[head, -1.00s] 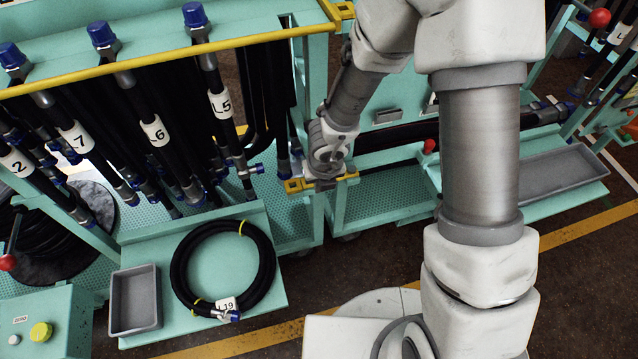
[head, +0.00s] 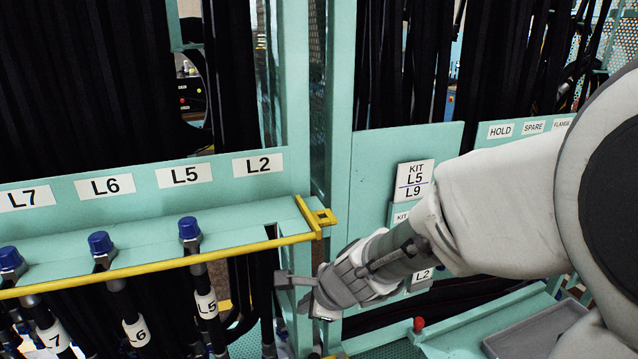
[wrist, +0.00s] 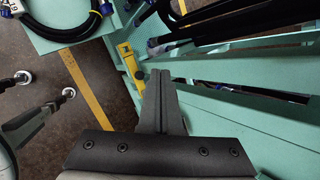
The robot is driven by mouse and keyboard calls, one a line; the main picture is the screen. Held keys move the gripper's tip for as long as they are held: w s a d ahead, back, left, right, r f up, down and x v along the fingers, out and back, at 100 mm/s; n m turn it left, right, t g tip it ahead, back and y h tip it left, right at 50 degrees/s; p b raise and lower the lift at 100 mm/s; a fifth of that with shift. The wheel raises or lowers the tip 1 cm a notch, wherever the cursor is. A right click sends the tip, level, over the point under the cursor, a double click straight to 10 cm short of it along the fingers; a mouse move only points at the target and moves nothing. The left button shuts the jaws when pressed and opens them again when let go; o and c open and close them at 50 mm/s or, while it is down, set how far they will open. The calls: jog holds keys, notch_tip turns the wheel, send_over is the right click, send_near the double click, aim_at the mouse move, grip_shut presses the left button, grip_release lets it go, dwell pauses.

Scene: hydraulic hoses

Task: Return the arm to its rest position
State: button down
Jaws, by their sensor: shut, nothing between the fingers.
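My gripper (head: 297,290) shows in the head view at the end of my white and grey arm, in front of the teal post between the hose rack and the kit panel. In the wrist view my gripper (wrist: 160,78) has its two dark fingers together, with nothing between them. Past the fingertips in that view is a yellow bracket (wrist: 130,62) on the teal frame. The fingers look apart from it, though the exact gap is hard to judge. My forearm covers part of the kit panel.
A teal rack with a yellow rail (head: 160,265) holds blue-capped hoses at left. A kit sign (head: 414,180) hangs on the panel behind my arm. A grey tray (head: 535,325) lies at lower right. A coiled hose (wrist: 75,30) shows in the wrist view.

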jog(key=s+d+r+n+h+p, duration=0.1)
jog(key=s+d+r+n+h, duration=0.3)
jog(key=s+d+r+n, duration=1)
jog(key=s+d+n, duration=0.2)
jog(key=s+n, duration=0.1)
jog(key=n, duration=0.1)
jog(key=shift+d+p, duration=0.25)
jog(key=shift+p, duration=0.1)
